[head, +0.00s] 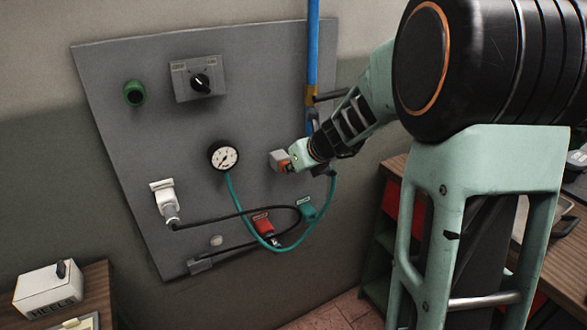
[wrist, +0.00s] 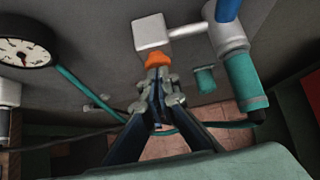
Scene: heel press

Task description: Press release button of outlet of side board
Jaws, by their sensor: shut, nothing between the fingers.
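The outlet is on the right part of the grey side board (head: 190,120). Its light grey block (head: 279,157) shows in the wrist view (wrist: 153,33), joined by a short bar to a pipe fitting with a teal hose end (wrist: 243,82). An orange button (wrist: 158,59) sits at the block's near side. My gripper (wrist: 158,76) is shut and empty, its fingertips at the orange button, touching it or nearly so; I cannot tell whether it is pushed in. In the head view my gripper (head: 294,162) is at the block and partly hides the button.
A teal hose (head: 240,219) and a black cable loop hang below the outlet. A blue pipe (head: 313,50) runs down beside it.

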